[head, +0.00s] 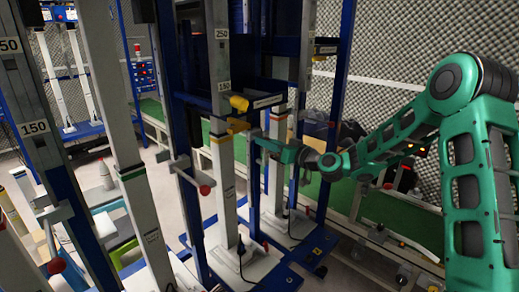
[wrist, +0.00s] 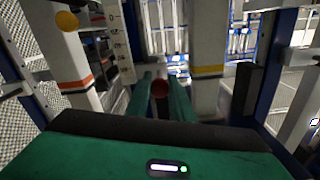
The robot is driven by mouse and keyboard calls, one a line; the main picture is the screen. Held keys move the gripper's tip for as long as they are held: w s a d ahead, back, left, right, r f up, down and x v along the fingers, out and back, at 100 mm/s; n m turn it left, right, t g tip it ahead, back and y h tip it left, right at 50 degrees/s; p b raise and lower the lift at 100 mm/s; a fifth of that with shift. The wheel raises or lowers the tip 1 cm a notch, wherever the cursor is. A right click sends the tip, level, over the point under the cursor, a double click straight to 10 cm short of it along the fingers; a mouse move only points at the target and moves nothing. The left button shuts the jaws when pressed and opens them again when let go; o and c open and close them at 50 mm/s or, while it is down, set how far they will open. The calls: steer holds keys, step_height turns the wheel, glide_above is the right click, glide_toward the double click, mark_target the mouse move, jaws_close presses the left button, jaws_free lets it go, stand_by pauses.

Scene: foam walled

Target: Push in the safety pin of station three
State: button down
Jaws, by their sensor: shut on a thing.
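My gripper (head: 258,140) reaches in from the right to the blue frame in the middle of the head view. In the wrist view its two green fingers (wrist: 161,80) are closed around a pin with a round red knob (wrist: 159,88). The fingers hide most of the pin's shaft, so how deep it sits cannot be told. In the head view the held knob cannot be made out. Another red-knobbed pin (head: 204,190) shows lower left of my gripper, on a neighbouring post. No station number is readable.
Grey posts (head: 221,160) with height labels and blue frames stand close around my gripper. A yellow knob (head: 239,103) sits just above it. In the wrist view, a post with a yellow band (wrist: 207,71) stands right of the fingers. A green conveyor (head: 385,210) runs behind.

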steer(key=shift+w, duration=0.25)
steer(key=c, duration=1.5)
jaws_free()
steer(key=shift+c, duration=0.2)
steer(key=v, duration=1)
steer(key=shift+s+d, duration=0.2)
steer(key=shift+d, duration=0.05)
steer(key=shift+f, duration=0.1)
